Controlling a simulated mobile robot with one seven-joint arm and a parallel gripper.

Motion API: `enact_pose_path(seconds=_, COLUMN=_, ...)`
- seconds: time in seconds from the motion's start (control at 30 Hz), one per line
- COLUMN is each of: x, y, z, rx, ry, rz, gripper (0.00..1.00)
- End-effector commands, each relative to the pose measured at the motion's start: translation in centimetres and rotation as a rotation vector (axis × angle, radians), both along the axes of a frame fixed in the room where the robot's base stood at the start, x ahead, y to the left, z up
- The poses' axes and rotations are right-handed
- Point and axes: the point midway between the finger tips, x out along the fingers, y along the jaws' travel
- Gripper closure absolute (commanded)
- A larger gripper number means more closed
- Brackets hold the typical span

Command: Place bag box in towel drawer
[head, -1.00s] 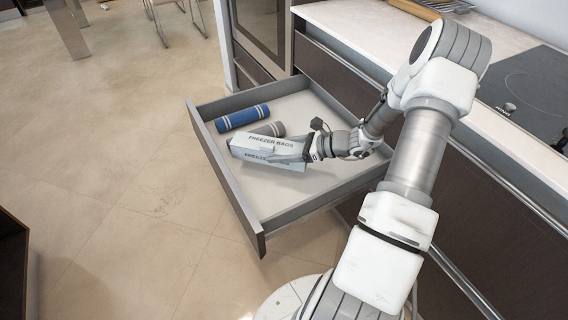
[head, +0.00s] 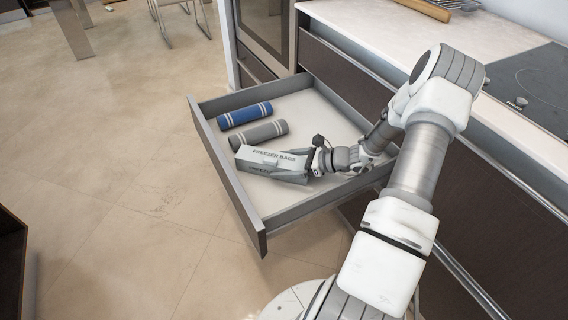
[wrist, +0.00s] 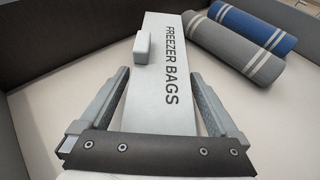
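The bag box (head: 271,165) is a long white-grey carton marked FREEZER BAGS, inside the open drawer (head: 226,178). My gripper (head: 312,162) is at its right end in the head view. A blue towel roll (head: 245,115) and a grey towel roll (head: 258,134) with white stripes lie behind the box. I cannot tell whether the box's underside touches the drawer floor.
The drawer's front panel and low side walls surround the box. Bare drawer floor (head: 285,197) shows in front of it. A counter (head: 390,40) with a black cooktop (head: 535,85) stands right of the drawer. Open floor lies to the left.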

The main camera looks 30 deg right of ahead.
Motion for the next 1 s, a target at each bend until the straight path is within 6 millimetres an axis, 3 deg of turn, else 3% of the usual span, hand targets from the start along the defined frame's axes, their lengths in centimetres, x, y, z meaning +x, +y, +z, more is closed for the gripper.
enact_pose_path(seconds=0.33, x=-0.2, y=-0.2, z=0.6, rx=-0.001, ry=0.000, rz=-0.001, gripper=0.00)
enact_pose_path(seconds=0.8, x=-6.0, y=-6.4, z=4.2, rx=0.000, ry=0.002, rz=-0.002, gripper=0.00)
enact_pose_path(seconds=1.0, x=-7.4, y=-7.9, z=4.9, rx=0.000, ry=0.001, rz=0.000, gripper=0.00)
